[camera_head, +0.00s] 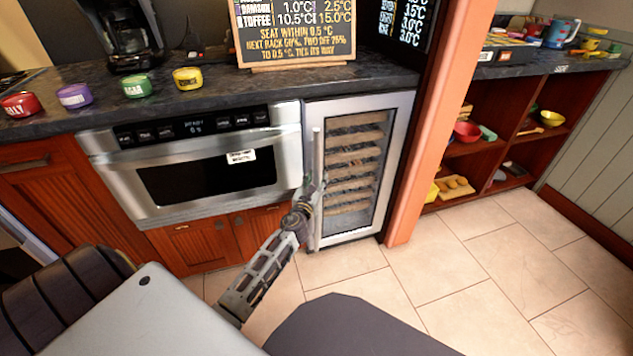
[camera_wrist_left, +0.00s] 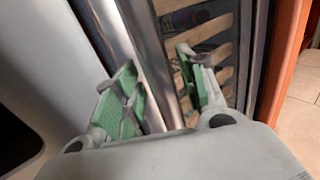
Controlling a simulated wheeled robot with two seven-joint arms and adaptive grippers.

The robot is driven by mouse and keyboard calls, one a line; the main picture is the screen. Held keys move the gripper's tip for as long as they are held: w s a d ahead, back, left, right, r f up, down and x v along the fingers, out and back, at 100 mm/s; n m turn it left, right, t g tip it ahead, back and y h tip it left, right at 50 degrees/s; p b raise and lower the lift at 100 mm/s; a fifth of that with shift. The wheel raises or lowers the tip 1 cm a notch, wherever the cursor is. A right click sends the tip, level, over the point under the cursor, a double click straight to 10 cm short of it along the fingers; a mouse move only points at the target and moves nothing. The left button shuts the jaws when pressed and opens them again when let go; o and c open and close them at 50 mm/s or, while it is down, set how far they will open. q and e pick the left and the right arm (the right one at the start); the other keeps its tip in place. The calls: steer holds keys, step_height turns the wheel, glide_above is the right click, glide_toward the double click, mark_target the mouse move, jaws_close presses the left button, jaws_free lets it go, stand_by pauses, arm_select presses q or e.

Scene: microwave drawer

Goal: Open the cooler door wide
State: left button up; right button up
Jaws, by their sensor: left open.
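The cooler (camera_head: 390,150) is a narrow steel-framed unit with a glass door and wooden racks behind it, under the counter. Its door looks shut. A vertical steel bar handle (camera_head: 317,150) runs along the door's left side. My left gripper (camera_head: 312,188) is at the middle of this handle. In the left wrist view, the open green-padded fingers of my left gripper (camera_wrist_left: 158,85) stand either side of the handle bar (camera_wrist_left: 147,45). I cannot tell whether a finger touches it. My right gripper is not in view.
A steel microwave drawer (camera_head: 200,165) is left of the cooler. An orange post (camera_head: 440,120) stands close on the cooler's right. Open shelves (camera_head: 490,150) with bowls are beyond it. The tiled floor (camera_head: 440,270) at the front right is clear.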

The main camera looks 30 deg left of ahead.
arm_select(q)
jaws_close()
stand_by(0.3)
steer(key=shift+d, duration=0.1)
